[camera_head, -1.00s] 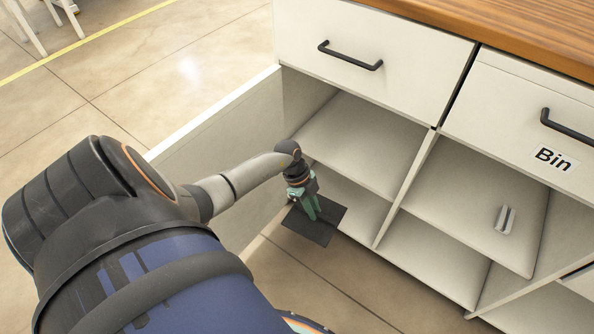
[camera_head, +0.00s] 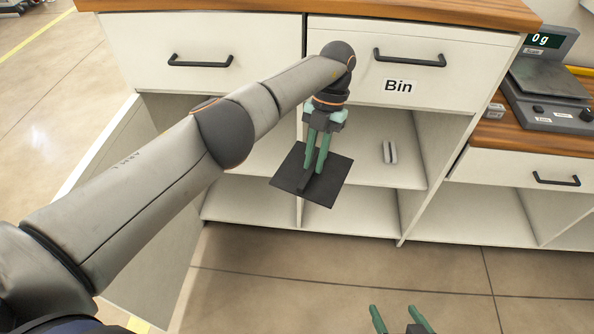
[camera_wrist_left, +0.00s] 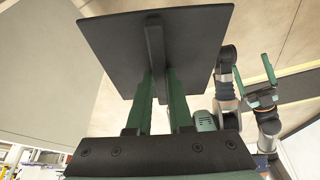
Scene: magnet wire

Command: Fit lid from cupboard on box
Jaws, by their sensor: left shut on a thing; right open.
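A flat black square lid (camera_head: 300,176) hangs from my left gripper (camera_head: 318,172), in front of the open cupboard (camera_head: 250,205). The green fingers are shut on the lid's raised bar. In the left wrist view the lid (camera_wrist_left: 195,50) fills the upper middle, with its bar between the fingers (camera_wrist_left: 160,85). My right gripper (camera_head: 398,320) is open and empty at the bottom edge of the head view. It also shows in the left wrist view (camera_wrist_left: 262,85). I cannot make out the box in any view.
A small grey metal piece (camera_head: 390,152) stands on the cupboard shelf. A scale (camera_head: 548,92) reading 0 g stands on the counter at the right. The cupboard door (camera_head: 150,190) is open at the left. The floor in front is clear.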

